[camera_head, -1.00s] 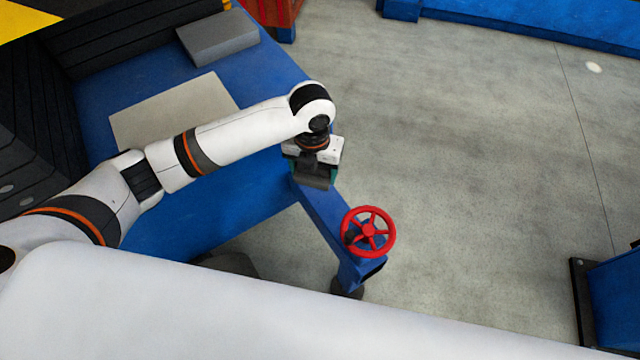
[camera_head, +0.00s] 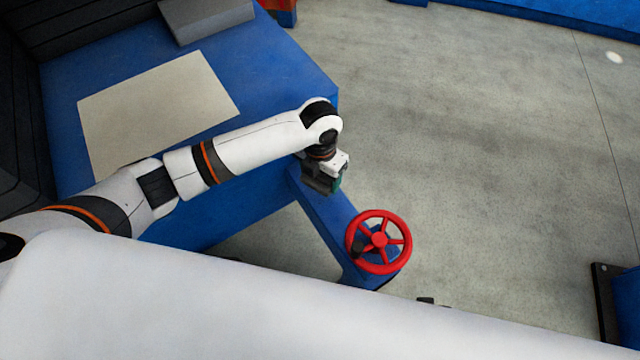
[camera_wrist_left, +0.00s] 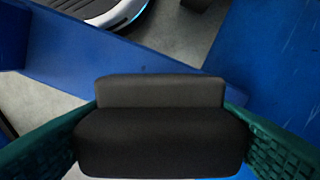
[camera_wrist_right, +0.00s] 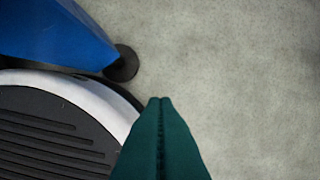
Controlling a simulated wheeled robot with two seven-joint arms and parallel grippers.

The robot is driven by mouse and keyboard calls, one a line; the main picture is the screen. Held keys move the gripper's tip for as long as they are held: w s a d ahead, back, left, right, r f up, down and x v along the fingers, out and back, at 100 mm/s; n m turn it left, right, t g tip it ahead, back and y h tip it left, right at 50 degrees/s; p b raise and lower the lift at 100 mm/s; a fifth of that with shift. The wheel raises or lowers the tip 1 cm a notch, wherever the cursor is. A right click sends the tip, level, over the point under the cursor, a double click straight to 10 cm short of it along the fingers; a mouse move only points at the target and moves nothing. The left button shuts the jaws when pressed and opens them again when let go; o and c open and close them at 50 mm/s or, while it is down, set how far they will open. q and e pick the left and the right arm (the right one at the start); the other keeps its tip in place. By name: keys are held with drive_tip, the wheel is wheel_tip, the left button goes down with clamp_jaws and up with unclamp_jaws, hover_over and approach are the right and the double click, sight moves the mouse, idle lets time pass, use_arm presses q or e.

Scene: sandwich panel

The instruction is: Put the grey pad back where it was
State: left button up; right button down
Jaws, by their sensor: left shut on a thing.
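The grey pad (camera_wrist_left: 162,140) is a dark block with a lighter grey raised strip along its far side. It fills the lower middle of the left wrist view, between the green fingers. My left gripper (camera_head: 326,181) is shut on it and points down over the blue beam by the table's corner. In the head view the pad shows as a small dark block under the wrist; I cannot tell if it touches the beam. My right gripper (camera_wrist_right: 162,105) shows in the right wrist view with its green fingers together and nothing between them.
The blue table (camera_head: 270,65) carries a pale flat plate (camera_head: 150,112) and a grey block (camera_head: 205,18). A red handwheel (camera_head: 379,241) stands on the blue beam (camera_head: 338,222) below the gripper. Open concrete floor (camera_head: 480,150) lies to the right.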

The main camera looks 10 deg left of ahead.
sight(320, 183)
use_arm(q)
drive_tip(key=shift+f+b, duration=0.45)
drive_tip(key=shift+f, duration=1.65)
use_arm(e)
drive_tip(key=shift+w+a+r, duration=0.1)
drive_tip(key=shift+w+r, duration=0.25)
drive_tip(key=shift+r, duration=0.45)
drive_tip(key=shift+w+r, duration=0.35)
drive_tip(key=shift+r, duration=0.4)
use_arm(q)
drive_tip(key=shift+f, duration=0.1)
drive_tip(key=o, duration=0.9)
use_arm(e)
drive_tip(key=shift+w+r, duration=0.1)
drive_tip(key=shift+r, duration=0.05)
use_arm(q)
drive_tip(key=shift+r, duration=0.4)
wheel_tip(320, 183, up, 12)
drive_tip(key=p, duration=0.2)
drive_tip(key=shift+f+p, duration=0.25)
drive_tip(key=shift+p, duration=0.05)
use_arm(e)
drive_tip(key=s+f, duration=0.4)
drive_tip(key=f, duration=0.3)
drive_tip(key=shift+s+d+f, duration=0.35)
drive_tip(key=shift+s, duration=0.05)
use_arm(q)
drive_tip(key=shift+s+f, duration=0.1)
